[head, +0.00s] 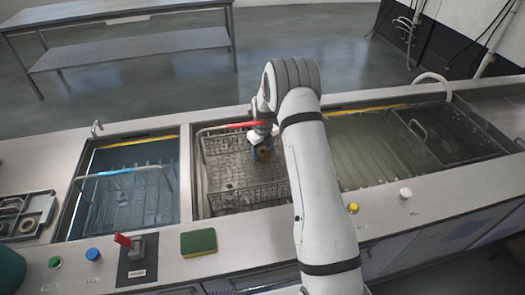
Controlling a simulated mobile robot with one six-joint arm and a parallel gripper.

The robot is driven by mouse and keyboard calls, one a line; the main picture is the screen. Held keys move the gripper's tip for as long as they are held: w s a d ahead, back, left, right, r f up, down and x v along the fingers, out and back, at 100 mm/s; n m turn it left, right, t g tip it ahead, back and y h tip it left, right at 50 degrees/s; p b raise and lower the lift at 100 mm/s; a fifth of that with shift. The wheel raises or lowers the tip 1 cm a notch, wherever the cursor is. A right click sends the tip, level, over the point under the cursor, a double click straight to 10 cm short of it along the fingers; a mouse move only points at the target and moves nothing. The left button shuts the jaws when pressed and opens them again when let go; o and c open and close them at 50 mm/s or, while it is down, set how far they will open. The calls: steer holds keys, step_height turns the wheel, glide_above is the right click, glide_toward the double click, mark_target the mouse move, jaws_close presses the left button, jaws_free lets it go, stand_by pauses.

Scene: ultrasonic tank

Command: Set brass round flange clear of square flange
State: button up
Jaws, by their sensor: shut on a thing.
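The brass round flange (263,155) shows as a small gold-brown piece at the end of my arm, over the right part of the wire basket (243,196) in the middle tank. My gripper (259,153) points down there and is shut on it. The arm and wrist partly hide the grip. I cannot tell whether the flange touches the basket. I cannot make out the square flange for certain; small dark shapes on the basket floor are too small to tell.
A left tank (125,190) holds blue liquid and a rack. A right tank (385,150) holds greenish liquid and a dark basket (450,135). A parts tray (25,215) lies far left. A green sponge (198,242) and a red-handled switch (130,245) are on the front ledge.

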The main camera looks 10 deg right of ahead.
mark_target(263, 151)
steer(key=o, duration=0.8)
steer(key=shift+f, duration=0.2)
steer(key=o, duration=0.4)
steer(key=shift+r, duration=0.1)
steer(key=shift+o, duration=0.2)
step_height(263, 151, up, 12)
steer(key=b, duration=0.2)
steer(key=shift+r, duration=0.15)
